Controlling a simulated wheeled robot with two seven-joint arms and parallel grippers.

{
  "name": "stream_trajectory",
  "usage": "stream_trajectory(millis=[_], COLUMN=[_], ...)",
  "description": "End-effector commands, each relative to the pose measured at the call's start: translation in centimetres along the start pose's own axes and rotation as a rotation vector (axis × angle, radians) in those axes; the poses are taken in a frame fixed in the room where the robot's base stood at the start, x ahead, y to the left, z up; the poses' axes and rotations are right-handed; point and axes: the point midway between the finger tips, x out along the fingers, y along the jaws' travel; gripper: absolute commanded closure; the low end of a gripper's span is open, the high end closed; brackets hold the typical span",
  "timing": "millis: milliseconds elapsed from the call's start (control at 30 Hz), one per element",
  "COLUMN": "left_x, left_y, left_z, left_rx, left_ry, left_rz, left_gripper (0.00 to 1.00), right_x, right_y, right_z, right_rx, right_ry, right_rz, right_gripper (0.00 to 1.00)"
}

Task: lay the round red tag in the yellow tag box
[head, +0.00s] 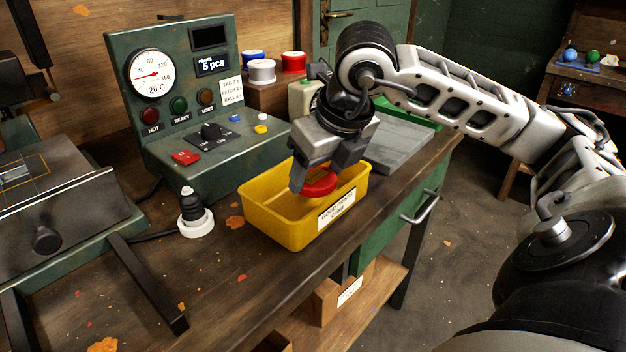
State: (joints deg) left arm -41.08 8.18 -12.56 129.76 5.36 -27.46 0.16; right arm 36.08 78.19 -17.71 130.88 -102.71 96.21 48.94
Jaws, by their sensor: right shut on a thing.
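The yellow tag box (275,225) stands on the wooden bench with a white label on its front wall. My right gripper (322,184) reaches down over the right part of the box. It is shut on the round red tag (319,187), which shows between its fingers at about the height of the box rim. I cannot tell whether the tag touches the box. The box floor that shows on the left is bare; part of the inside is hidden by the gripper and the tag. My left gripper is not in view.
A green control panel (185,110) with a gauge and buttons stands behind the box. A small black-and-white device (194,213) sits left of it. A grey slab (400,145) lies to the right. The bench's front edge is close to the box.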

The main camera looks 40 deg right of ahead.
Motion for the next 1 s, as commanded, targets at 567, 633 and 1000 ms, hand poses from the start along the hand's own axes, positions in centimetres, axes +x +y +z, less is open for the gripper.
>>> stream_trajectory(millis=[567, 633, 1000], left_x=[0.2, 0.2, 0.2], left_y=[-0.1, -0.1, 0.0], left_z=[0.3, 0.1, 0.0], left_rx=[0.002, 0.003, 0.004], left_ry=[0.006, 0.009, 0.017], left_rz=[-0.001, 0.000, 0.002], left_gripper=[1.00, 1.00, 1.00], right_x=[4.4, 4.4, 4.6], right_y=[0.3, 0.3, 0.3], right_z=[-0.7, -0.7, -0.8], right_rx=[-0.001, -0.001, -0.001], right_ry=[-0.002, -0.002, -0.001], right_rz=[-0.002, -0.002, -0.001], right_gripper=[0.61, 0.61, 0.17])
